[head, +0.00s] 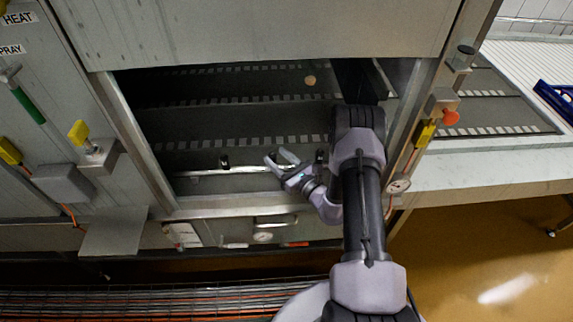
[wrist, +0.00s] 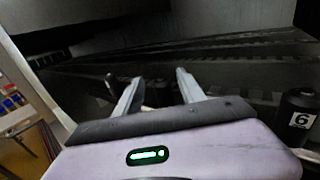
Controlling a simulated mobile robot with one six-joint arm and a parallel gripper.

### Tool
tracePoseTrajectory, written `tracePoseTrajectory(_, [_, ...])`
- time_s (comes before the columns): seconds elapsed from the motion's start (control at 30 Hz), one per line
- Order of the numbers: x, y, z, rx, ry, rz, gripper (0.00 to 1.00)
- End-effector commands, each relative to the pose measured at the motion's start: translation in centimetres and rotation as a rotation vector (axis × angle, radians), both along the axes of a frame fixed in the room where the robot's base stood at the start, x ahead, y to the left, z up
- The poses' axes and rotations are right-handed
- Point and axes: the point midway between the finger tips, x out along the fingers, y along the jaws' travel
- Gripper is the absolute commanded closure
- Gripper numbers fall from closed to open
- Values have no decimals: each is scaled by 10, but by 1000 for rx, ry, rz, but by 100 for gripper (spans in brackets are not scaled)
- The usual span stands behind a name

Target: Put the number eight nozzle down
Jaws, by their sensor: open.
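My gripper (head: 279,157) is inside the opening of the steel machine, above the front pipe (head: 245,170). Its two fingers are apart in the wrist view (wrist: 160,78), with a dark shape between or beyond them that I cannot make out. I see no number eight on anything. A black nozzle marked 6 (wrist: 300,118) stands to the right of my gripper in the wrist view. In the head view a small black nozzle (head: 223,160) stands on the pipe left of my gripper; its number is unreadable. Another dark nozzle (head: 320,157) is to the right, close to my arm.
The opening's steel side post (head: 130,135) is on the left, and a raised panel (head: 250,30) hangs above. Slotted dark bands run across the inside. A small tan round thing (head: 310,80) lies further back. A blue crate (head: 557,100) is at far right.

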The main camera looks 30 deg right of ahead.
Motion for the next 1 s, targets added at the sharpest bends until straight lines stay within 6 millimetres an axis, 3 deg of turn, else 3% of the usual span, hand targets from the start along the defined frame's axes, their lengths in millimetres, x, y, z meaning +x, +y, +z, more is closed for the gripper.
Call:
tracePoseTrajectory(0.3, [-87, -22, 0, 6, 5, -7, 53])
tracePoseTrajectory(0.47, [-106, -25, 1, 2, 1, 2, 53])
tracePoseTrajectory(0.53, [-102, -14, 19, -17, -17, 64, 53])
tracePoseTrajectory(0.57, [-98, -3, 34, -36, -32, 120, 53])
tracePoseTrajectory(0.67, [-91, 66, 114, -152, -89, 441, 53])
tracePoseTrajectory(0.73, [-111, 127, 168, -289, -112, 716, 53])
tracePoseTrajectory(0.8, [-147, 176, 206, -460, -118, 964, 53])
tracePoseTrajectory(0.9, [-210, 219, 238, -769, -109, 1252, 53])
tracePoseTrajectory(1.0, [-267, 228, 254, -1149, -100, 1437, 53])
